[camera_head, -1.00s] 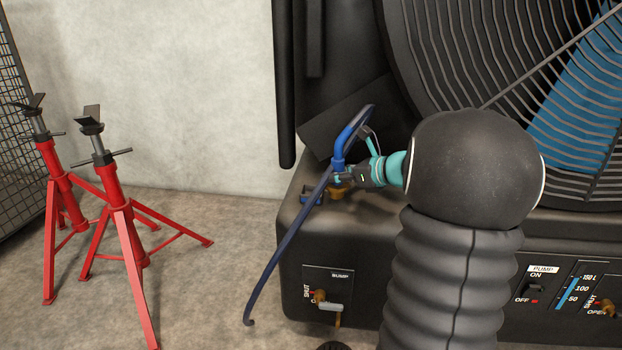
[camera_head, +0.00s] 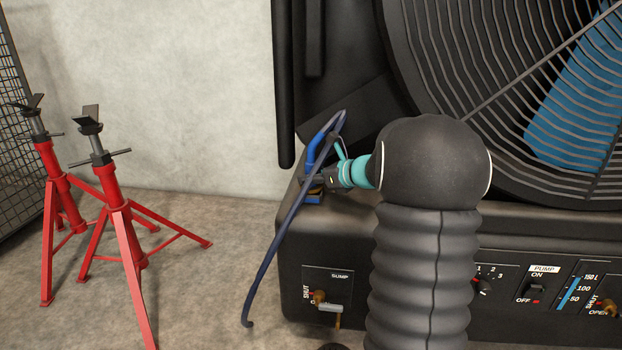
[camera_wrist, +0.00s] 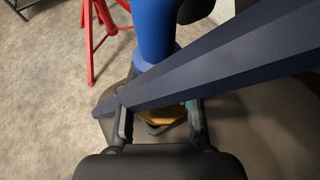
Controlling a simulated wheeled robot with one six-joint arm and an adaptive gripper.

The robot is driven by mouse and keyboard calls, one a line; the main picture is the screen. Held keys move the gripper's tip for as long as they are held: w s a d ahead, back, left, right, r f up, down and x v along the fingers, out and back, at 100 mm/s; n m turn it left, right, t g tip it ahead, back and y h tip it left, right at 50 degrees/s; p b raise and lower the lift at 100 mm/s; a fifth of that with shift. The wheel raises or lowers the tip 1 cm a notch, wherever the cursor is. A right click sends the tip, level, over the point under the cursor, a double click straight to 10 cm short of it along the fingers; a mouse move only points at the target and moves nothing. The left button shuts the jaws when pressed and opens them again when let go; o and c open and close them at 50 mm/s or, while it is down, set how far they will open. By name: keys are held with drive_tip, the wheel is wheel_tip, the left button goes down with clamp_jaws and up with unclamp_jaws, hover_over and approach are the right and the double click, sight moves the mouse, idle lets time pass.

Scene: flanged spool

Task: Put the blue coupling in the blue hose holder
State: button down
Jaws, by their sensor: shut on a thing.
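My gripper (camera_head: 314,181) is shut on the blue coupling (camera_head: 313,152), which stands roughly upright at the end of a dark blue hose (camera_head: 276,245). It is at the left end of the black machine's ledge, right above the blue hose holder (camera_head: 314,198). I cannot tell whether the coupling touches the holder. In the wrist view the coupling's blue body (camera_wrist: 153,32) rises beyond my fingers (camera_wrist: 161,112). The hose (camera_wrist: 225,62) crosses in front and hides much of the grip. A brass-coloured part (camera_wrist: 167,113) shows between the fingers; whose part it is stays unclear.
The black machine (camera_head: 400,270) carries a front panel with valves and switches, and a large fan grille (camera_head: 480,60) at right. Red stands (camera_head: 125,240) are on the floor at left. The hose hangs over the machine's left edge. Floor between is clear.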

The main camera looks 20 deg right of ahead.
drive_tip(key=shift+r, duration=0.1)
drive_tip(key=c, duration=0.8)
unclamp_jaws()
